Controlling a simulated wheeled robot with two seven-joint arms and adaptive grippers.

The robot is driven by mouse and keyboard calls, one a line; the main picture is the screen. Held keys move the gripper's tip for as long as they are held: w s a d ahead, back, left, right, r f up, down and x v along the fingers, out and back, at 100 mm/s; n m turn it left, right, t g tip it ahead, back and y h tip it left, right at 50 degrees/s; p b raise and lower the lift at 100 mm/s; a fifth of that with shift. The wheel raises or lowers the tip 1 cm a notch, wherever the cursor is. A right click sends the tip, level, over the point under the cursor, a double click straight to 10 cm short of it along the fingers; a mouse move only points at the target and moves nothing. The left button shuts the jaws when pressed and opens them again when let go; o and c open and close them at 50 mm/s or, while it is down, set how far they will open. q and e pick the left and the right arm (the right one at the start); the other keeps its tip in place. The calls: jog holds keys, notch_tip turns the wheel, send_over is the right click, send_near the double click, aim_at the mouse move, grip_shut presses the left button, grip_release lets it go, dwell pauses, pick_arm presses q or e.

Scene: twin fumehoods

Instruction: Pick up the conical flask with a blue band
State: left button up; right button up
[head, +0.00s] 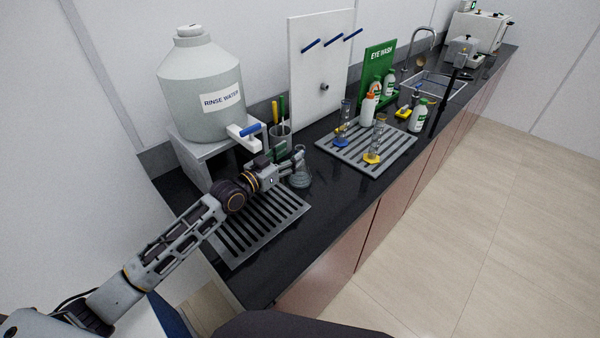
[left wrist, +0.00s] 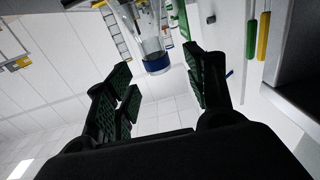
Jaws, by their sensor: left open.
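The conical flask (head: 299,180) is clear glass and stands on the black counter just past the far right corner of the near drain rack. My left gripper (head: 290,160) is open beside the flask's neck, at the end of the arm from the left. In the left wrist view, the glass neck with a blue band (left wrist: 157,63) appears upside down, ahead of the gap between the open fingers (left wrist: 160,88). I see no finger closed on it. The band is too small to make out in the head view. My right gripper is not in view.
A tool cup (head: 281,135) stands just behind the gripper, near the rinse water tank (head: 203,90). The near drain rack (head: 245,236) lies below my arm. Cylinders and bottles stand on and around the far rack (head: 391,153). The counter front right of the flask is clear.

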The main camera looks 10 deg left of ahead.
aim_at(297, 151)
pick_arm(q)
jog(key=shift+r+p+x, duration=0.2)
jog(key=shift+p+x, duration=0.15)
jog(key=shift+x, duration=1.1)
jog(key=shift+w+d, duration=0.5)
jog(key=shift+w+d+f, duration=0.1)
jog(key=shift+w+d, duration=0.05)
jog(key=shift+w, duration=0.15)
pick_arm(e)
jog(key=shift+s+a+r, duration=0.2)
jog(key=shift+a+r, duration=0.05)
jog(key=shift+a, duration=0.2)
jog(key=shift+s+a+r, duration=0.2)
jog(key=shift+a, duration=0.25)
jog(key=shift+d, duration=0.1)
